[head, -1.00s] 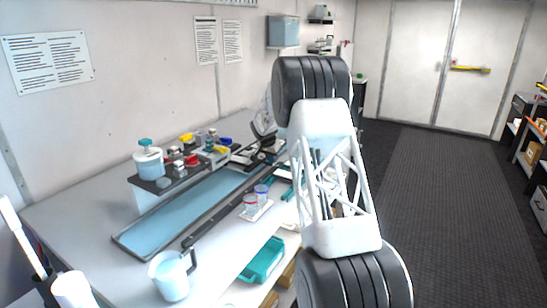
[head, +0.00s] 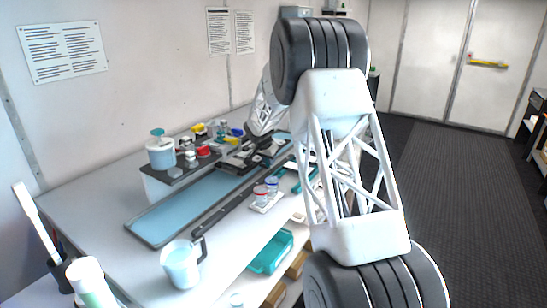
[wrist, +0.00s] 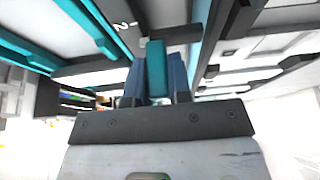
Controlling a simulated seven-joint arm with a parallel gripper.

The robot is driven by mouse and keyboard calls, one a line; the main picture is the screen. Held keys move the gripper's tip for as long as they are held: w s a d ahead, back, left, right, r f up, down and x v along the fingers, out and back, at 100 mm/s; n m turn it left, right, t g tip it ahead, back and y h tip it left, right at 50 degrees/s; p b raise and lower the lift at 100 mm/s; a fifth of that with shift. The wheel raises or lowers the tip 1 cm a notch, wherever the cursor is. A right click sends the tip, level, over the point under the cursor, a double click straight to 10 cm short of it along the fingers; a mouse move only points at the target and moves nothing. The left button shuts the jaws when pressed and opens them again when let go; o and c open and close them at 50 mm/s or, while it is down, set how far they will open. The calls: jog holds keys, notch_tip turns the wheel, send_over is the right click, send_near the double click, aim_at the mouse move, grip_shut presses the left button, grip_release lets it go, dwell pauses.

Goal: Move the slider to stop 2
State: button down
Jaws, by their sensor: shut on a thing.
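In the wrist view, the slider's teal handle (wrist: 157,75) stands upright between the two blue-grey fingers of my gripper (wrist: 156,66). The fingers are shut on it from both sides. A dark grey bar lies just beyond the handle's top, with a small pale piece at its left end. A white mark "2" (wrist: 121,26) shows on a dark strip just beyond the handle, a little to its left. In the head view my gripper is down at the dark apparatus at the far part of the bench, and the handle cannot be made out there.
Teal rails (wrist: 88,30) run along the left of the wrist view. On the bench are a blue tray (head: 185,207), a raised shelf with small jars (head: 177,172), a mug (head: 182,264) and two small cups (head: 266,189). A teal bin (head: 271,252) sits below the front edge.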

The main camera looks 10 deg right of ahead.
jog(key=shift+s+a, duration=0.7)
jog(key=c, duration=1)
grip_release()
jog(key=shift+c, duration=0.2)
jog(key=shift+r, duration=0.1)
jog(key=v, duration=0.7)
jog(key=shift+r, duration=0.25)
jog(key=shift+s+a, duration=0.1)
